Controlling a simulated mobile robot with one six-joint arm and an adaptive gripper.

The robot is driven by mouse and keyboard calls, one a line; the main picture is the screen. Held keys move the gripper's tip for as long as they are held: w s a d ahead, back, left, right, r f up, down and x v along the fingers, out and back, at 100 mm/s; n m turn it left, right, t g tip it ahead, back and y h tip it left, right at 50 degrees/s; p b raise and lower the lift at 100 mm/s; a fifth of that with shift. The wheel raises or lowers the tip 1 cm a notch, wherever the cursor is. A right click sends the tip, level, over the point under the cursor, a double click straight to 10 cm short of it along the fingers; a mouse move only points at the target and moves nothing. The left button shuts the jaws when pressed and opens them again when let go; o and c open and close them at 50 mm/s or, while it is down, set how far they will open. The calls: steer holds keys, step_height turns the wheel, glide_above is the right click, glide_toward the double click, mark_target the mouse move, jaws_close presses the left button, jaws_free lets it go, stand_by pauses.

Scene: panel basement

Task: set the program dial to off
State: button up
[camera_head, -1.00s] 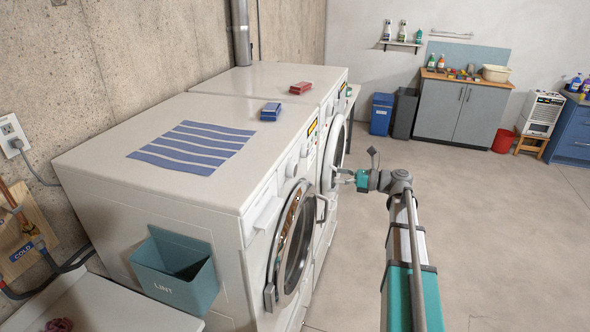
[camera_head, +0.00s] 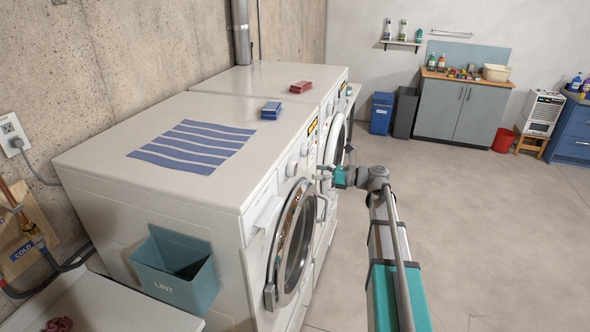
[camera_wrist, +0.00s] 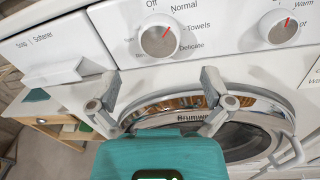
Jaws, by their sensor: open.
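The program dial (camera_wrist: 158,37) is a white round knob with a red pointer on the near machine's front panel. In the wrist view its labels read Off, Normal, Towels and Delicate. The red pointer tilts up and right, away from Off and toward Normal. The dial also shows small in the head view (camera_head: 291,168). My gripper (camera_wrist: 157,90) is open and empty, its two fingers spread below the dial and apart from it. In the head view my gripper (camera_head: 321,173) is in front of the panel, just right of the dial.
A second knob (camera_wrist: 280,27) marked Warm and Hot sits right of the dial. The near machine's round door (camera_wrist: 235,125) and its handle (camera_wrist: 288,152) are below. A softener drawer (camera_wrist: 52,62) is at left. Open floor (camera_head: 480,230) lies right of the machines.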

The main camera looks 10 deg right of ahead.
mark_target(296, 169)
steer(key=shift+x, duration=3.55)
steer(key=c, duration=1)
steer(key=shift+n, duration=0.5)
steer(key=n, duration=0.3)
steer(key=shift+p, duration=0.35)
steer(key=shift+s+a+n+h, duration=0.1)
steer(key=shift+n+h, duration=0.2)
steer(key=shift+n, duration=2.1)
